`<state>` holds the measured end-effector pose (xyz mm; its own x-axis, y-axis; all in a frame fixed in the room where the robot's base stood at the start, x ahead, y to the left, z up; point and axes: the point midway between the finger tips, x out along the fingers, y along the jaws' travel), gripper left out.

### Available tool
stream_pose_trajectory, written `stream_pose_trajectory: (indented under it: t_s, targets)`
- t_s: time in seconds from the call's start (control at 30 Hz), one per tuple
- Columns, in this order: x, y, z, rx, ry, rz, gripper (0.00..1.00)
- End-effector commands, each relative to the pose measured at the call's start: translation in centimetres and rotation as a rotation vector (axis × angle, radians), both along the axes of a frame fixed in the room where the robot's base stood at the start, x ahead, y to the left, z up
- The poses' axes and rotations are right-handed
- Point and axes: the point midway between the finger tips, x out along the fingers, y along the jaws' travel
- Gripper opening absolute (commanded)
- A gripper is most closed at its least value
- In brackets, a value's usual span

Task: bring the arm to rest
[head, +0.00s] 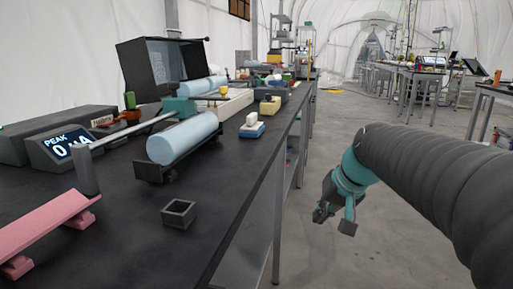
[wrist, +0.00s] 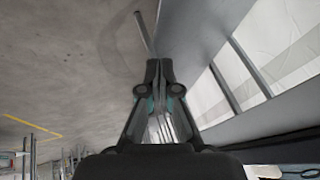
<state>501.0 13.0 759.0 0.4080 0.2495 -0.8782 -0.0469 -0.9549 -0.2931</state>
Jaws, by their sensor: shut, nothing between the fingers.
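My gripper (head: 335,218) hangs at the end of my dark ribbed arm in the head view, over open floor just right of the bench's edge. It points downward and touches nothing that I can see. In the wrist view the two fingertips of my gripper (wrist: 159,70) are together with nothing between them.
The long black bench (head: 225,215) fills the left side. It carries a light blue cylinder (head: 183,138), a small dark square cup (head: 179,213), a pink angled tray (head: 45,228) and a display box (head: 60,146). The grey floor (head: 390,150) on the right is clear, with tables farther back.

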Motion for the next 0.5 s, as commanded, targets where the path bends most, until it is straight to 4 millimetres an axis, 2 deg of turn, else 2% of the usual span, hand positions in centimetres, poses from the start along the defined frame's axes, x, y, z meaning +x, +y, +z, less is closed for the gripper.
stream_pose_trajectory:
  t_s: [0.03, 0.2, 0.4, 0.5]
  targets:
    - [-2.4, -0.2, -1.2, -0.035, 0.013, -0.017, 0.0]
    - [-9.4, -1.5, -5.2, -0.157, 0.037, -0.05, 0.0]
    - [-16.5, -2.2, -8.9, -0.276, 0.028, -0.007, 0.0]
    - [-19.0, -2.1, -9.7, -0.3, 0.013, 0.016, 0.0]
